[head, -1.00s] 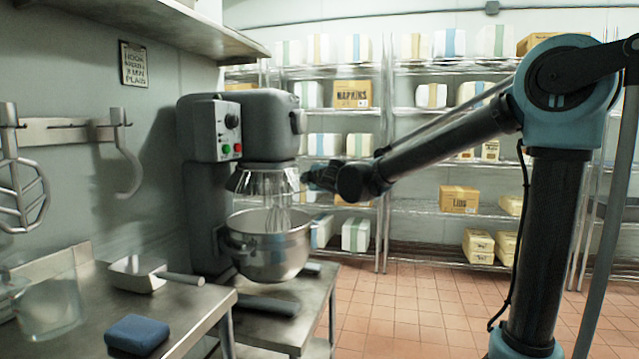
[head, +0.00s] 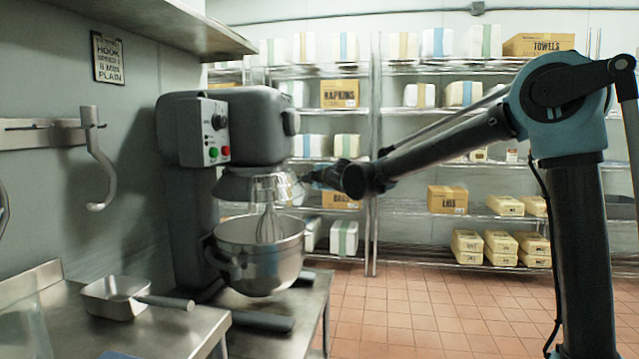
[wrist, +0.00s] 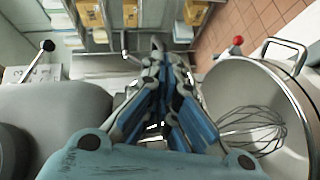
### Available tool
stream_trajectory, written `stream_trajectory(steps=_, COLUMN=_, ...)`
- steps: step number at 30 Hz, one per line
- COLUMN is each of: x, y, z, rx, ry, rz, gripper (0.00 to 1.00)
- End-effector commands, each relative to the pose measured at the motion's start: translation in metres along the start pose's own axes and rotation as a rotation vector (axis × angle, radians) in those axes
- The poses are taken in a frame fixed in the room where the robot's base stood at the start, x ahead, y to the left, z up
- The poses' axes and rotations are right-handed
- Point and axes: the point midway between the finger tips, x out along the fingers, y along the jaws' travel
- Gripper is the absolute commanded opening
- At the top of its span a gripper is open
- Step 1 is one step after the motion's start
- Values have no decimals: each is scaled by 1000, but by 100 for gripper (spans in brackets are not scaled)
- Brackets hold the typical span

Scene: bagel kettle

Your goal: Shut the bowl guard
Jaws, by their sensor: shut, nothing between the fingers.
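The grey stand mixer (head: 225,130) stands on a low steel table. Its bowl guard (head: 230,188), a grey ring with a wire-like part at the front right, sits under the mixer head above the steel bowl (head: 258,262). How far the guard stands open is hard to tell. The whisk (head: 268,228) hangs down into the bowl. My gripper (head: 312,178) is shut and empty, at the right edge of the guard; contact cannot be told. In the wrist view, my shut gripper (wrist: 160,55) lies between the mixer head (wrist: 50,115) and the bowl (wrist: 225,85).
A red knob (wrist: 238,40) and a bowl handle (wrist: 287,45) show near the bowl. A steel bench (head: 150,330) with a scoop (head: 115,297) is at front left. Stocked wire shelves (head: 420,205) stand behind. The tiled floor (head: 420,310) at right is clear.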

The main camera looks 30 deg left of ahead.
Motion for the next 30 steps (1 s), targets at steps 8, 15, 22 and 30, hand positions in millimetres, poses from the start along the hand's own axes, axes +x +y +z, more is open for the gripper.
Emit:
stream_trajectory(steps=8, x=14, y=2, z=-3, rx=-1, ry=6, rz=-1, gripper=0)
stream_trajectory(steps=15, x=16, y=2, z=-5, rx=-1, ry=8, rz=-2, gripper=0)
stream_trajectory(steps=22, x=16, y=2, z=-6, rx=-2, ry=9, rz=-2, gripper=0)
stream_trajectory(steps=30, x=7, y=4, z=-3, rx=-1, ry=9, rz=-2, gripper=0)
